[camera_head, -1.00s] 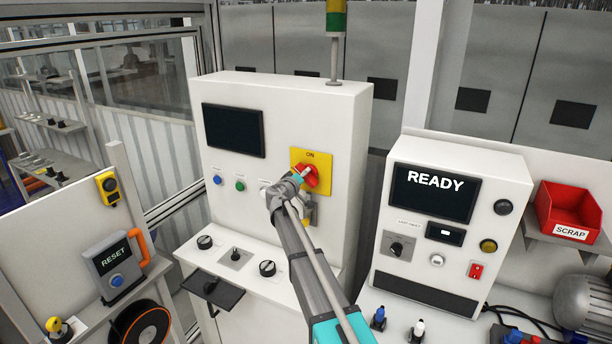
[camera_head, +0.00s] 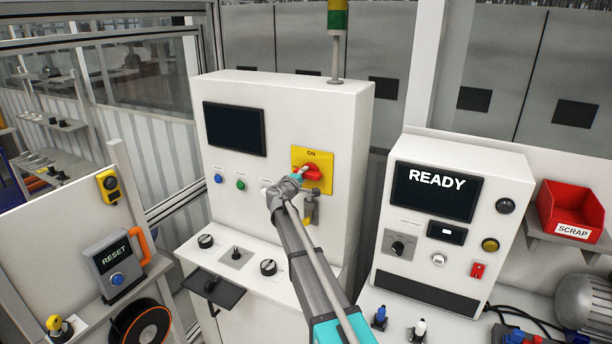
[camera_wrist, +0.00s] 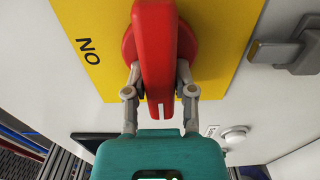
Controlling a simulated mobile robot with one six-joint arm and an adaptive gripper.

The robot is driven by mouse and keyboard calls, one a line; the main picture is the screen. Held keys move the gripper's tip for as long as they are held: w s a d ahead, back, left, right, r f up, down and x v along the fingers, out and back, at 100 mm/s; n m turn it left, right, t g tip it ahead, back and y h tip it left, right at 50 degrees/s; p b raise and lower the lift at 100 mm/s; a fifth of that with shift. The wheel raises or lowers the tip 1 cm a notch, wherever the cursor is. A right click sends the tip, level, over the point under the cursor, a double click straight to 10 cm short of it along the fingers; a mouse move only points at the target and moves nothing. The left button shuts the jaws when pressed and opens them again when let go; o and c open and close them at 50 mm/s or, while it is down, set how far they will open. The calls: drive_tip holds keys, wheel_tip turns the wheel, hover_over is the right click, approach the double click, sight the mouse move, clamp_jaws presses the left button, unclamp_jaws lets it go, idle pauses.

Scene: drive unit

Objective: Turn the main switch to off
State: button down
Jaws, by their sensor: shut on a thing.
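The main switch is a red rotary handle (camera_head: 313,173) on a yellow plate (camera_head: 325,158) marked ON, on the front of the white cabinet. In the wrist view the red handle (camera_wrist: 154,55) fills the upper middle, with a white mark at its near end. The ON text on the yellow plate (camera_wrist: 90,15) is to the left there and turned sideways. The handle lies across the plate, about level, its marked end to the left in the head view. My gripper (camera_wrist: 158,90) has a finger on each side of the handle and is shut on it; it also shows in the head view (camera_head: 300,173).
A metal latch (camera_head: 310,208) sits just below the plate, close to my gripper. The cabinet carries a dark screen (camera_head: 234,129), small buttons and a ledge with knobs (camera_head: 268,267). A white console (camera_head: 450,215) reading READY stands to the right.

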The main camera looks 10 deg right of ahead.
drive_tip(key=shift+s+f, duration=0.1)
idle(0.3)
drive_tip(key=shift+c, duration=2.4)
unclamp_jaws()
drive_tip(key=shift+o, duration=0.2)
drive_tip(key=shift+a, duration=0.1)
drive_tip(key=v, duration=1.1)
drive_tip(key=shift+s+a, duration=0.2)
drive_tip(key=shift+s, duration=0.15)
